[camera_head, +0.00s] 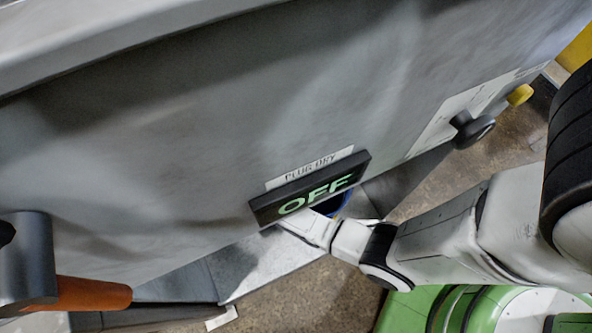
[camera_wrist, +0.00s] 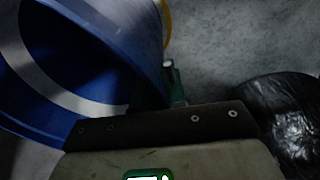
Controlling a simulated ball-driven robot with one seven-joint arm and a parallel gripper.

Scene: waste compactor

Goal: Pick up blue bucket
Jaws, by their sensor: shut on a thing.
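The blue bucket (camera_wrist: 90,60) fills the upper left of the wrist view, tilted in the picture, with its wide rim towards me and a pale band of light inside. My gripper (camera_wrist: 172,88) is shut at the bucket's rim, holding its edge; the fingertips are dark and only partly seen. In the head view only a small blue piece of the bucket (camera_head: 338,206) shows below the OFF sign. There the sign and the wall hide my fingertips and most of the bucket.
The grey compactor wall (camera_head: 180,120) with its OFF sign (camera_head: 312,188) overhangs my arm closely. A black knob (camera_head: 473,130) and an orange handle (camera_head: 92,294) stick out from it. A shiny black bag (camera_wrist: 285,120) lies right of my gripper. Grey floor shows behind the bucket.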

